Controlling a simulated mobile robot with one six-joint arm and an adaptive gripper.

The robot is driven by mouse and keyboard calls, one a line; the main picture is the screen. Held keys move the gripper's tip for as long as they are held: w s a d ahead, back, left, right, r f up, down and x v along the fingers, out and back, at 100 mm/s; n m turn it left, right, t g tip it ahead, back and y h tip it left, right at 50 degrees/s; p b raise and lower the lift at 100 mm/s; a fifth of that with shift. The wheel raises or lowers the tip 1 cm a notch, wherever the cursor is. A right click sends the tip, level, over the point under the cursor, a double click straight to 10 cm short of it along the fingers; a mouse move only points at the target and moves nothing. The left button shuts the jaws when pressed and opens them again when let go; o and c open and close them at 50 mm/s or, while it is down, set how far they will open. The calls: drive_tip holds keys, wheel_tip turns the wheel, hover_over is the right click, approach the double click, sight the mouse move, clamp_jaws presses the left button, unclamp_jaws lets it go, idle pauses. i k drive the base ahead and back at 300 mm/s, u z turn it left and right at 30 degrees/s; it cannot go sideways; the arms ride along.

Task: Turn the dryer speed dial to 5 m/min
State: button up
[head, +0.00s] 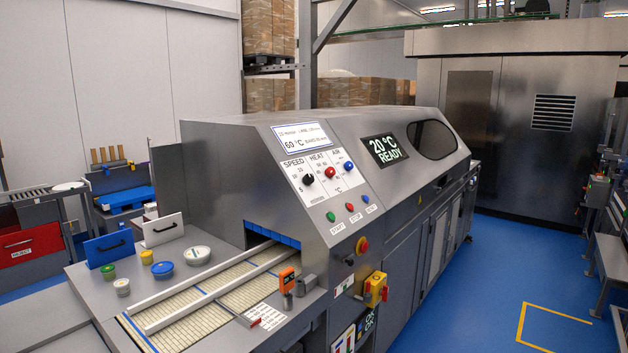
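The dryer (235,150) is a grey metal machine with a sloped front panel in the head view. The speed dial (307,179) is a black knob at the left of a white label plate under the word SPEED. Small numbers surround it, with a 5 at its lower left; I cannot make out which mark its pointer faces. A red HEAT knob (330,172) and a blue AIR knob (348,166) sit to its right. The dryer display (385,150) reads 20 °C READY. My gripper is not in view.
Below the dials are a green button (331,217), a red button (350,207) and a blue button (366,199). A red emergency knob (362,245) and a yellow switch box (376,289) are lower. The belt (180,300) runs into the dryer. Blue floor (480,285) is clear at right.

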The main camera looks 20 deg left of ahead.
sight(308, 179)
drive_tip(key=u, duration=0.1)
drive_tip(key=i, duration=0.95)
drive_tip(key=z, duration=0.05)
